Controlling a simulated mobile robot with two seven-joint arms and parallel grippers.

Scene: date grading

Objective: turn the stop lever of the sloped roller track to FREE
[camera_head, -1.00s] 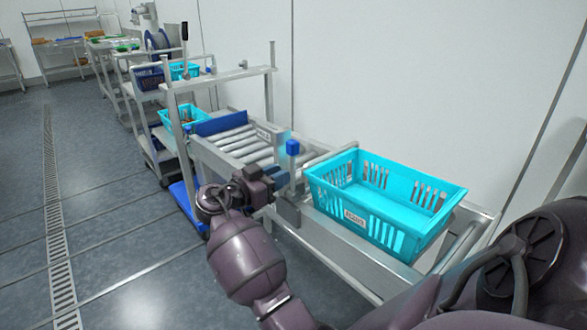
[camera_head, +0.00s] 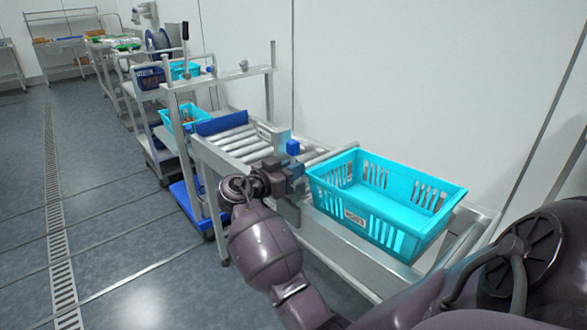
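The sloped roller track (camera_head: 232,138) has grey rollers in a metal frame and runs down toward a turquoise crate (camera_head: 385,203) at its near end. A blue knob (camera_head: 293,147) shows at the track's near side, just left of the crate; I take it for the stop lever's grip. The lever's lower part is hidden behind my gripper. My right gripper (camera_head: 292,178) is at the track's side, just below the blue knob. I cannot tell whether it touches the lever, or whether its fingers are open or shut. The lever's markings are not readable. My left gripper is out of view.
A metal cart (camera_head: 182,150) with turquoise and dark blue crates stands beyond the track, with a blue platform (camera_head: 190,203) low down beside it. The wall is close behind the track. The floor (camera_head: 120,235) at left is clear.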

